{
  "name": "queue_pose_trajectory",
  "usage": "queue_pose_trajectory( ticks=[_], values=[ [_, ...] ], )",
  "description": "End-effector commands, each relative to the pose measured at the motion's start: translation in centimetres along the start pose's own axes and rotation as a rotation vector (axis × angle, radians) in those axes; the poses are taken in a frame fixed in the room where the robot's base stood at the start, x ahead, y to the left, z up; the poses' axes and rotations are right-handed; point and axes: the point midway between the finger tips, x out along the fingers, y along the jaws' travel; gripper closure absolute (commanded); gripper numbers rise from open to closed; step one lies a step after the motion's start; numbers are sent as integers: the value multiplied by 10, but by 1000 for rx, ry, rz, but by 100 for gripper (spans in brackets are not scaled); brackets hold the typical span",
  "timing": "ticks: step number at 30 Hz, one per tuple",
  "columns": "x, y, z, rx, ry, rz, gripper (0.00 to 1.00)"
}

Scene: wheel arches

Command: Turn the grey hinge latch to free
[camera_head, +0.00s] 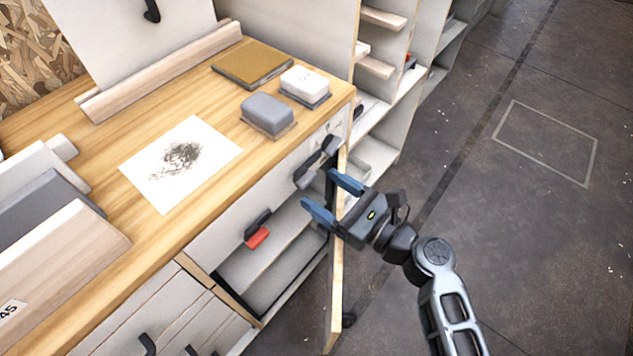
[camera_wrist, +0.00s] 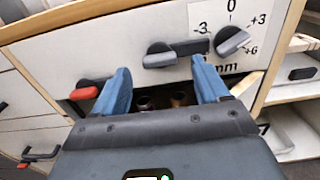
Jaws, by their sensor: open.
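In the wrist view the grey hinge latch (camera_wrist: 160,59), a grey handle on a dark base, sits on the white cabinet front. Its handle lies about level, pointing left. In the head view it appears as a dark shape (camera_head: 304,177) on the cabinet front, just beyond my gripper. My gripper (camera_head: 320,189) has its blue fingers spread with nothing between them. In the wrist view the fingers (camera_wrist: 160,68) stand either side of the latch's lower edge, pointing at the panel. I cannot tell whether they touch it.
A red-handled latch (camera_wrist: 88,90) is at left, and a grey dial (camera_wrist: 232,40) marked in mm is at right. An open wooden door (camera_head: 336,275) stands below my gripper. The worktop holds a grey block (camera_head: 267,113) and a white block (camera_head: 305,83). The right floor is clear.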

Motion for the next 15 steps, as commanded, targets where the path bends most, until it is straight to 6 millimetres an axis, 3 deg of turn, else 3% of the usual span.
queue_pose_trajectory(
  ticks=[6,15],
  values=[
    [25,1,0,0,0,2,26],
    [30,1,0,0,1,1,26]
  ],
)
